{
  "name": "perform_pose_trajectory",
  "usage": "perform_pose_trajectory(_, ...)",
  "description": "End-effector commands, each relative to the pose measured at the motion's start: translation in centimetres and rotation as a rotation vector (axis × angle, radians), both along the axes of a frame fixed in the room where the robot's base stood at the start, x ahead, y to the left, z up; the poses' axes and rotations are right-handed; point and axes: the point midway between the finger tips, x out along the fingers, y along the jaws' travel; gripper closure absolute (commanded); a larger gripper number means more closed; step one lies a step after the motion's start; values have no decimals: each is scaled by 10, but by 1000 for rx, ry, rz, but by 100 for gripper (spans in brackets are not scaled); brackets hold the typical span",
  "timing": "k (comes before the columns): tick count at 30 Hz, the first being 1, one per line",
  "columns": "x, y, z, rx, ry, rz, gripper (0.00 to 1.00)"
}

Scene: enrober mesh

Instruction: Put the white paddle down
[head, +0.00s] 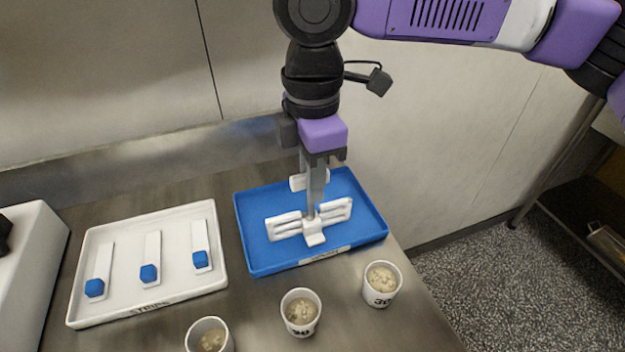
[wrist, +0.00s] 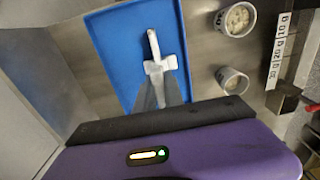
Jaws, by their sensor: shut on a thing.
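The white paddle (head: 285,225) has slotted arms to left and right and a short tab toward the front. It is over the blue tray (head: 262,262), low and roughly level; I cannot tell whether it touches the tray floor. My gripper (head: 311,212) points down and is shut on the paddle near its middle. In the wrist view the paddle (wrist: 155,66) shows a narrow handle pointing away from my gripper (wrist: 160,100), with the blue tray (wrist: 110,35) around it. The fingers hide part of the paddle.
A white tray (head: 120,308) with several strips with blue ends lies to the left. Three cups with pale contents stand in front: one (head: 208,338), a middle one (head: 301,312) and a right one (head: 382,284). A wall (head: 420,150) rises behind.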

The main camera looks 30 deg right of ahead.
Motion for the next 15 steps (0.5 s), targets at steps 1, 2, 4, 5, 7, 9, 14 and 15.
perform_pose_trajectory(1,0,0,0,0,-1,0,100)
perform_pose_trajectory(2,0,0,0,0,-1,0,100)
perform_pose_trajectory(4,0,0,0,0,-1,0,100)
perform_pose_trajectory(5,0,0,0,0,-1,0,100)
perform_pose_trajectory(7,0,0,0,1,-1,0,100)
perform_pose_trajectory(9,0,0,-2,1,0,0,100)
perform_pose_trajectory(14,0,0,-2,1,0,0,66)
perform_pose_trajectory(15,0,0,-2,1,0,-1,66)
